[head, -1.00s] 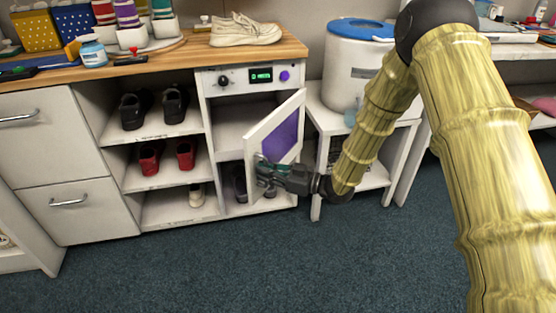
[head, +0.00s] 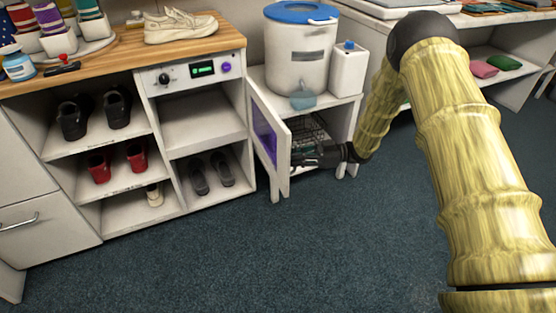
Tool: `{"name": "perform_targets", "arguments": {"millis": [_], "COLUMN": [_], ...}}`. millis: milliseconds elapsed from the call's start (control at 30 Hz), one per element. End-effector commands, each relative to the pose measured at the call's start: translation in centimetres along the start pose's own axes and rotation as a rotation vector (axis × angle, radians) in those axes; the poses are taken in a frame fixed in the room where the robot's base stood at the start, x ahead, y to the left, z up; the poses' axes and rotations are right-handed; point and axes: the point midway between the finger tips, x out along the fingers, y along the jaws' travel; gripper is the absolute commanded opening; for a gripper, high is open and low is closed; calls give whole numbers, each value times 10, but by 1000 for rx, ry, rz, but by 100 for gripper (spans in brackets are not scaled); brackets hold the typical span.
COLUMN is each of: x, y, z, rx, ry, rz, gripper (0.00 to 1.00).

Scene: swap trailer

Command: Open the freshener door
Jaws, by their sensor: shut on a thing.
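The freshener (head: 184,75) is a white cabinet section with a dial, a green display and a purple button on its panel. Its door (head: 284,170) is a white frame with a purple pane. The door stands swung wide open on the right side of the compartment, which is uncovered. My gripper (head: 300,156) is at the door's free edge, on its right side, shut on the door. The fingertips are small and partly hidden by the door, so the exact contact spot does not show clearly.
Dark shoes (head: 211,174) stand on the compartment floor. Right of the door is a white stand (head: 346,104) with a blue-lidded bucket (head: 300,55) and a white jug (head: 347,70). Beige shoes (head: 180,26) sit on the wooden top. The carpet (head: 290,255) in front is clear.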

Motion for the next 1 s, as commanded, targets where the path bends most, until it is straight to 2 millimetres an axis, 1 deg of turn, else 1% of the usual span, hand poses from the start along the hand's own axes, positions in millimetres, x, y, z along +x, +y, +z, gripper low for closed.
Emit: {"name": "perform_targets", "arguments": {"millis": [33, 100, 300, 467, 767, 800, 833, 1000], "x": [-8, -16, -30, -33, -33, -33, -33, -32], "y": [2, 6, 11, 13, 13, 13, 13, 14], "z": [1, 1, 2, 2, 2, 2, 2, 1], "rx": [3, 2, 5, 5, 5, 5, 5, 3], "ry": [-2, -2, -2, -2, -2, -2, -2, -1], "rz": [1, 0, 1, 1, 1, 1, 1, 0], "gripper": [0, 0, 0, 0, 0, 15, 19, 19]}}
